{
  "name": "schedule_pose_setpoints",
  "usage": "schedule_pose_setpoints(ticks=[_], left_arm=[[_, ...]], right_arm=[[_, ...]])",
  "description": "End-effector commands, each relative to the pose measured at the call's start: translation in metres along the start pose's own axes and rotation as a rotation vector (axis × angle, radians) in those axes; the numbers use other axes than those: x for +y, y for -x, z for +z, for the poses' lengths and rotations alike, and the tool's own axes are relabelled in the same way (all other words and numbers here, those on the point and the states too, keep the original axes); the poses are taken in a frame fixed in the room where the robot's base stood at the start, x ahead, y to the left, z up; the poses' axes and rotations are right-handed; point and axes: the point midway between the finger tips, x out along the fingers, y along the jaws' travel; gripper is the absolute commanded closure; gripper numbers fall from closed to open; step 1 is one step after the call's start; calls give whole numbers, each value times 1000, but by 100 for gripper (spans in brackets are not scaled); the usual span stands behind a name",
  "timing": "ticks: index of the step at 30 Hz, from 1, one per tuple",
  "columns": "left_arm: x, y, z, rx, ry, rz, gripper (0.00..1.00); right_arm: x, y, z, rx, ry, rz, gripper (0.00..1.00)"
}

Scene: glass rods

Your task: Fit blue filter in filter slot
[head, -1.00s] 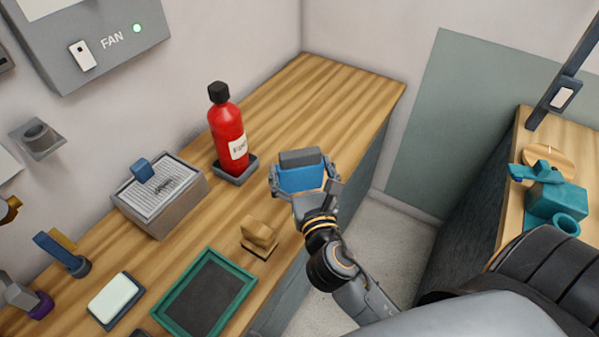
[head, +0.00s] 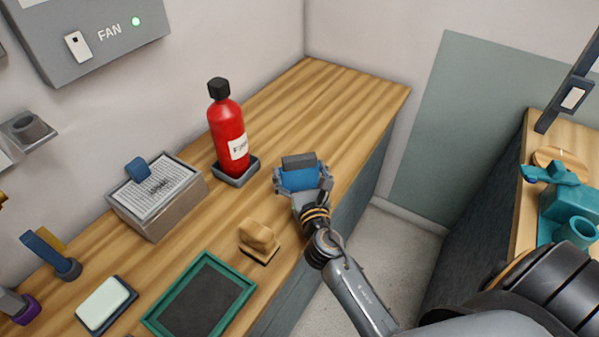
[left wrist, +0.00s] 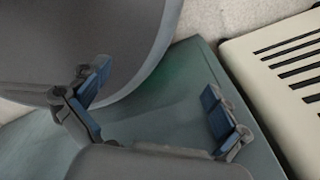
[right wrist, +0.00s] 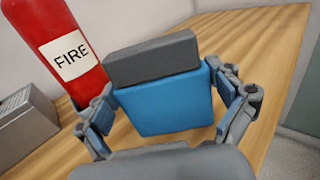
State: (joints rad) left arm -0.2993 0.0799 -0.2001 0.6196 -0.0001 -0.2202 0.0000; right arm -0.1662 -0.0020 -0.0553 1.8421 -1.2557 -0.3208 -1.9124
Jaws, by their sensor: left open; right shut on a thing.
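The blue filter (head: 299,177), a blue block with a dark grey top, is held over the counter in the head view. It also fills the middle of the right wrist view (right wrist: 165,103), grey part upper. My right gripper (head: 302,184) is shut on it, a finger on each side. It hangs right of the red bottle; whether it touches the counter I cannot tell. My left gripper shows only in the left wrist view (left wrist: 156,92), open and empty, fingers wide apart. I cannot make out a filter slot for certain in any view.
The red fire bottle (head: 228,135) stands on a dark base. The counter's far end is clear. A vented cream panel (left wrist: 270,85) is beside my left gripper.

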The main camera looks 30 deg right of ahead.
Motion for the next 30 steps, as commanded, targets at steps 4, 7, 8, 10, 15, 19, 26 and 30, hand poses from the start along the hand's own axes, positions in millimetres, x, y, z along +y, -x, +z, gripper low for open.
schedule_pose_setpoints(ticks=[4, 7, 8, 10, 15, 19, 26, 30], left_arm=[[0, 1, 0, 0, 0, 0, 0], [0, -2, 0, 1, 0, 0, 0], [0, -3, 0, 0, 0, 0, 0], [0, -2, 0, 1, 0, 0, 0], [0, -2, 0, 1, 0, 0, 0], [0, -2, 0, 1, 0, 0, 0], [0, -1, 0, 1, 0, 0, 0], [0, -6, 0, 1, 0, 0, 0]], right_arm=[[0, 0, 1, 0, 0, 0, 38], [0, 0, -2, 0, 1, 0, 38], [0, 0, -3, 0, 1, 0, 38], [0, 0, -2, 0, 0, 0, 0], [0, 0, -2, 0, 0, 0, 0], [0, 0, -2, 0, 0, 0, 0], [0, 11, -1, 2, 0, 1, 0], [0, 39, -2, 3, 0, 1, 0]])
